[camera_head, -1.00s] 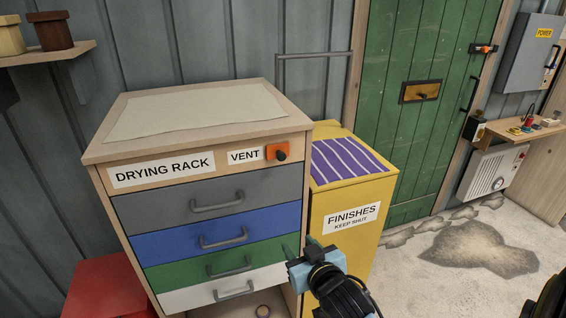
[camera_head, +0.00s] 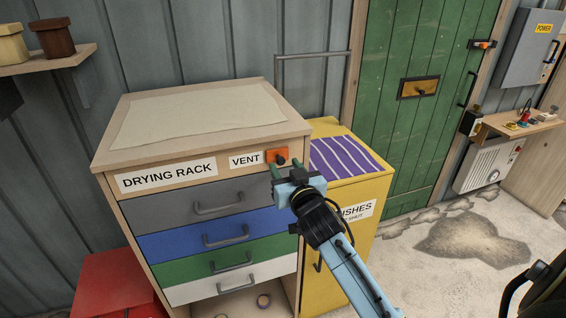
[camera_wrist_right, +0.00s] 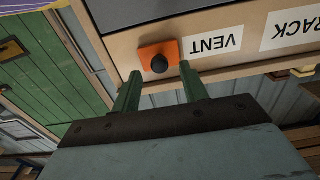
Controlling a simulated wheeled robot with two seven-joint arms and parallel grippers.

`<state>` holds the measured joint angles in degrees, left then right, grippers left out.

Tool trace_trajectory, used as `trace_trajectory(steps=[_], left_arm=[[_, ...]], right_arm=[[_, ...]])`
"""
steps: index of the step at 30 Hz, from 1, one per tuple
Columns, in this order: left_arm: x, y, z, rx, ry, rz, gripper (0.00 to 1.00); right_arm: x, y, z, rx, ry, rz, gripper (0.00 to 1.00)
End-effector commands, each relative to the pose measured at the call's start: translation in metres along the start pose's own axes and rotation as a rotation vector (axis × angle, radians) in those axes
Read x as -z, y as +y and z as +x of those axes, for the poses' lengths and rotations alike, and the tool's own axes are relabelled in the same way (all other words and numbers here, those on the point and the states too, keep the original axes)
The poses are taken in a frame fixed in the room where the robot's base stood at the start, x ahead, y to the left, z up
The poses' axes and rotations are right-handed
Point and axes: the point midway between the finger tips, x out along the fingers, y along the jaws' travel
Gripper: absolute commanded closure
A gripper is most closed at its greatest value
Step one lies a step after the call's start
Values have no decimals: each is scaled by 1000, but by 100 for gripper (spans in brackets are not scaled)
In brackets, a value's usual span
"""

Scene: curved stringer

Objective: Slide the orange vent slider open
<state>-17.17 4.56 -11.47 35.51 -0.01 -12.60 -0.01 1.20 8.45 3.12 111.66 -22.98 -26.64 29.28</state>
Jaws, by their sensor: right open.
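The orange vent slider (camera_head: 276,155) with its black knob is on the top front rail of the drying rack (camera_head: 150,200), right of the VENT label (camera_head: 246,160). It also shows in the right wrist view (camera_wrist_right: 147,54), with the round black knob facing the camera. My right gripper (camera_head: 285,168) is just below and in front of the slider. Its two green fingers (camera_wrist_right: 158,88) are open and empty. In the right wrist view the knob lies beyond the fingertips, in line with the gap between them.
A yellow cabinet (camera_head: 366,192) with a purple striped cloth (camera_head: 342,158) stands right of the rack. Grey, blue, green and white drawers with handles lie below the slider. A red box (camera_head: 108,282) is at the lower left. Open floor (camera_head: 420,285) lies right.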

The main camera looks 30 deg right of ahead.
Motion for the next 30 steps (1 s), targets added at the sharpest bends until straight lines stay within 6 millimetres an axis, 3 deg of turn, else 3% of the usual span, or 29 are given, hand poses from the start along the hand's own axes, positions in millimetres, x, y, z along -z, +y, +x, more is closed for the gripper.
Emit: trace_trajectory(steps=[6, 17, 26, 30], left_arm=[[0, 0, -1, 0, 0, 0, 64], [0, 0, -1, 0, 0, 0, 64], [1, 0, -1, 0, 1, 0, 64], [1, 0, -1, 0, 1, 0, 64]], right_arm=[[0, 0, 21, 1, 0, -2, 56], [-1, 0, 24, 1, -1, -1, 58], [-1, 0, 24, 1, -1, -1, 97], [-1, 0, 24, 1, -1, -1, 100]])
